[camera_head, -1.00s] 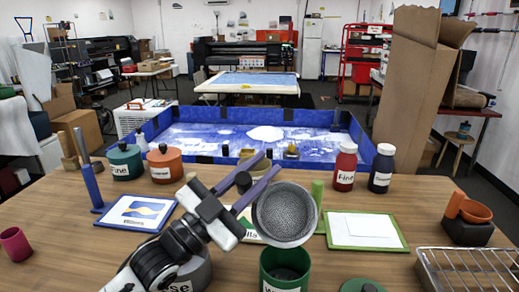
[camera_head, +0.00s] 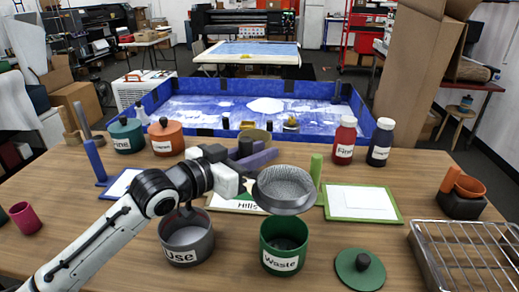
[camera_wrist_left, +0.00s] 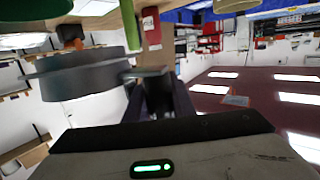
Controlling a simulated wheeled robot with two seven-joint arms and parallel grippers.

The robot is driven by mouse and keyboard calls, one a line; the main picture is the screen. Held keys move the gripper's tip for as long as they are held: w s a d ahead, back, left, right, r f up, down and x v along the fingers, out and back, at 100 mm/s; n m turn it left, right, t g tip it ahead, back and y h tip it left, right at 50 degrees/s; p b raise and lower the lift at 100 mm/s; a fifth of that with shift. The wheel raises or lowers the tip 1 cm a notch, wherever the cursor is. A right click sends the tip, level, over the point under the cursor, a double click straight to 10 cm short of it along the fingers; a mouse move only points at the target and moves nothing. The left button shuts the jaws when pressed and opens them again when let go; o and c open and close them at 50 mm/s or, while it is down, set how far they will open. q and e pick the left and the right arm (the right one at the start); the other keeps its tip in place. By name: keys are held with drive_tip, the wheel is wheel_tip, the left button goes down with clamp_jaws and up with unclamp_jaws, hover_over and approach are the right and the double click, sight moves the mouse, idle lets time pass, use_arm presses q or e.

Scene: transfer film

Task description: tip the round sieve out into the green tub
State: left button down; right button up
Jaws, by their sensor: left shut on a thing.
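The round grey sieve (camera_head: 286,189) is in the air just above the green tub (camera_head: 284,262), which is labelled Waste and open. Its bowl faces up, leaning slightly toward me; I see speckled grey inside but cannot tell mesh from grains. My left gripper (camera_head: 258,160), with purple fingers, is shut on the sieve at its left back side; the grip point is mostly hidden. In the left wrist view the sieve's grey rim (camera_wrist_left: 85,75) sticks out to the left of the fingers (camera_wrist_left: 160,95). The green tub's inside looks dark. My right gripper is not in view.
A grey tub (camera_head: 187,256) labelled Use stands left of the green tub, under my left arm. A green lid (camera_head: 360,268) with a dark knob lies to the right. A wire rack (camera_head: 465,255) is at the right edge. Red (camera_head: 344,140) and dark (camera_head: 381,143) bottles stand behind.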

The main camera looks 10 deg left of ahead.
use_arm(q)
drive_tip(key=shift+r, duration=0.1)
drive_tip(key=shift+r, duration=2.5)
